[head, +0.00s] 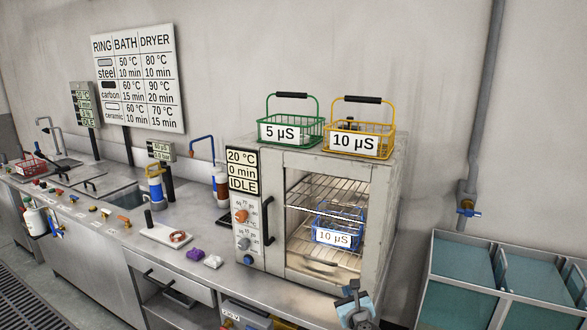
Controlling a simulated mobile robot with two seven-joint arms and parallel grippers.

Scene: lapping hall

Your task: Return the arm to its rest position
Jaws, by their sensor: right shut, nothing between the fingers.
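My right gripper (355,292) is at the bottom of the head view, in front of the dryer's lower right corner. Its fingers are shut with nothing between them. It is apart from the baskets. The dryer (394,205) stands on the steel bench, and its display (242,171) reads 20 °C, 0 min, IDLE. A blue basket (333,237) labelled 10 µS is inside on a lower rack. I cannot tell whether a glass door covers the chamber. My left gripper is not in view.
A green basket (291,131) labelled 5 µS and a yellow basket (360,143) labelled 10 µS stand on the dryer. Sinks, taps and bottles line the bench (185,277) to the left. Teal-topped bins (462,262) stand at the right, below a wall pipe (486,100).

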